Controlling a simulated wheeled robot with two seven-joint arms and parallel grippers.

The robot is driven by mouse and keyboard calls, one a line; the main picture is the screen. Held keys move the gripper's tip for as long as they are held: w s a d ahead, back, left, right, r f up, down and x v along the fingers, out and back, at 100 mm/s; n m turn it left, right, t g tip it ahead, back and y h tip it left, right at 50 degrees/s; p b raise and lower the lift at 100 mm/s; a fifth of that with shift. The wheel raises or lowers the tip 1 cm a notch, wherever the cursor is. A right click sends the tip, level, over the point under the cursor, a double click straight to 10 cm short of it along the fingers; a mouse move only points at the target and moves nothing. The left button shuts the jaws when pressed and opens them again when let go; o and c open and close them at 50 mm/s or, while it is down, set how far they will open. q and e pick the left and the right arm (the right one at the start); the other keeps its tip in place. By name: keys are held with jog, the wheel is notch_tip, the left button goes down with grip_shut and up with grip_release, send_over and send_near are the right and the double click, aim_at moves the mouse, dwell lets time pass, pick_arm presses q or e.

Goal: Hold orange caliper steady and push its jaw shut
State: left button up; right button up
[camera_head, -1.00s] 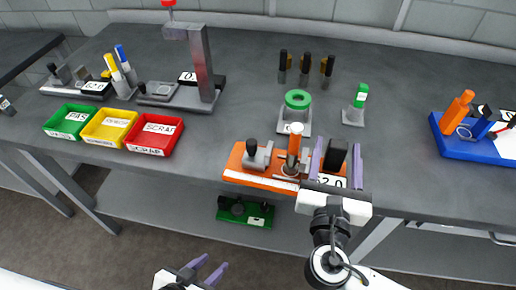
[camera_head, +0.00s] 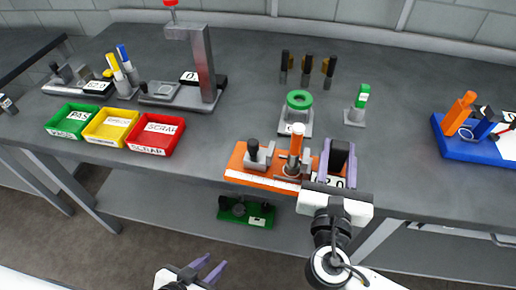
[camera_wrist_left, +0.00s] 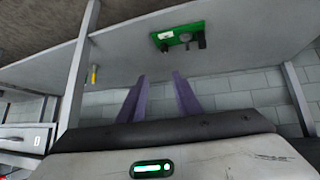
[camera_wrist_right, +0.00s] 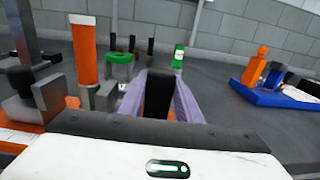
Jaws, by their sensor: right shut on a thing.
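The orange caliper (camera_head: 262,181) lies at the front edge of the grey table, with a grey fixed jaw and dark knob at its left and an upright orange cylinder (camera_head: 296,140) in its middle. My right gripper (camera_head: 337,160) is shut on the black block (camera_wrist_right: 158,95) at the caliper's right end; its purple fingers stand on both sides of it. A white number label there is partly hidden by the gripper. My left gripper (camera_head: 207,268) is open and empty, below and in front of the table edge; its fingers also show in the left wrist view (camera_wrist_left: 160,95).
Green, yellow and red (camera_head: 157,134) bins stand at the left. A green ring on a stand (camera_head: 299,100) and a green-topped post (camera_head: 359,103) stand behind the caliper. A blue tray (camera_head: 470,148) is at the right. A green item (camera_head: 246,213) lies on the lower shelf.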

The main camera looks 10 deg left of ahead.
pick_arm(q)
jog(key=shift+w+a+r+n, duration=0.1)
jog(key=shift+w+a+n, duration=0.1)
jog(key=shift+a+n, duration=0.2)
grip_shut()
jog(key=w+a+r+n+t+h, duration=0.2)
jog(key=w+r+n+h, duration=0.15)
jog(key=r, duration=0.55)
jog(key=w+a+r+n+t+h, duration=0.15)
jog(key=r+n, duration=0.25)
jog(key=r, duration=0.5)
jog(key=w+a+r+n+t+h, duration=0.2)
jog(key=w+a+r+n+h, duration=0.15)
jog(key=r, duration=0.65)
send_near(259, 153)
jog(key=w+a+r, duration=0.1)
jog(key=w+a, duration=0.1)
jog(key=w+a+r, duration=0.2)
jog(key=shift+r, duration=0.1)
jog(key=d, duration=0.3)
jog(key=shift+w+d, duration=0.25)
jog(key=shift+w, duration=0.15)
jog(key=shift+d, duration=0.55)
